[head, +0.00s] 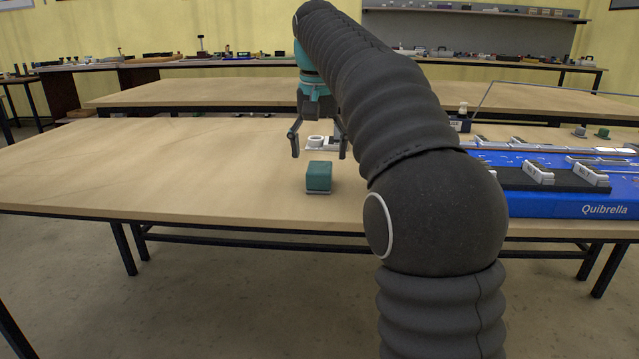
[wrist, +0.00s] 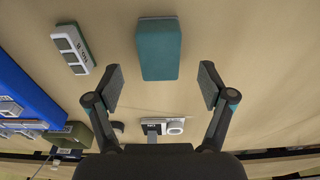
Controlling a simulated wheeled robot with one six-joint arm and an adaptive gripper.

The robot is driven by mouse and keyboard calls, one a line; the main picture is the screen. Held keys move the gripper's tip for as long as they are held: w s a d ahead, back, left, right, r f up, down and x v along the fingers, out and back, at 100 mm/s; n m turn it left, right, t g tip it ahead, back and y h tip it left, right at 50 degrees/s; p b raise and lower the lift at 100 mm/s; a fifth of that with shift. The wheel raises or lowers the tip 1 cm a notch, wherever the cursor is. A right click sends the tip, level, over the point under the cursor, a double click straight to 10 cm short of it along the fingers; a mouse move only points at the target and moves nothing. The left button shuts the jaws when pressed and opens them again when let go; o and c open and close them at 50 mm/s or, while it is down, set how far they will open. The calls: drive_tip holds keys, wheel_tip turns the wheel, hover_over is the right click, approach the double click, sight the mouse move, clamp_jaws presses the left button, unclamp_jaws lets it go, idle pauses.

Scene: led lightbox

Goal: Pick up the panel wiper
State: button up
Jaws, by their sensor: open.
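The panel wiper appears to be the teal block (head: 319,176) with a thin pale base, lying on the wooden table near its front edge. In the wrist view the teal block (wrist: 159,52) lies at the top middle, just beyond the fingertips. My gripper (head: 319,153) is open and empty. In the head view its fingers point down, with the block below and between them in the picture. In the wrist view the gripper (wrist: 160,84) has its fingers spread wider than the block, with no contact visible.
A blue Quibrella case (head: 560,205) with modules stands on the right. A white device with a round ring (head: 316,142) sits behind the block. A labelled grey-white piece (wrist: 72,49) lies beside the block in the wrist view. The table's left side is clear.

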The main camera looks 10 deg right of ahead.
sight(320, 167)
drive_tip(key=shift+w+d+f+b, duration=0.15)
drive_tip(key=shift+f+b, duration=0.3)
drive_tip(key=shift+f, duration=0.9)
drive_tip(key=shift+w+f+b, duration=0.2)
drive_tip(key=shift+f+b, duration=0.2)
drive_tip(key=shift+f, duration=0.95)
drive_tip(key=c, duration=1.3)
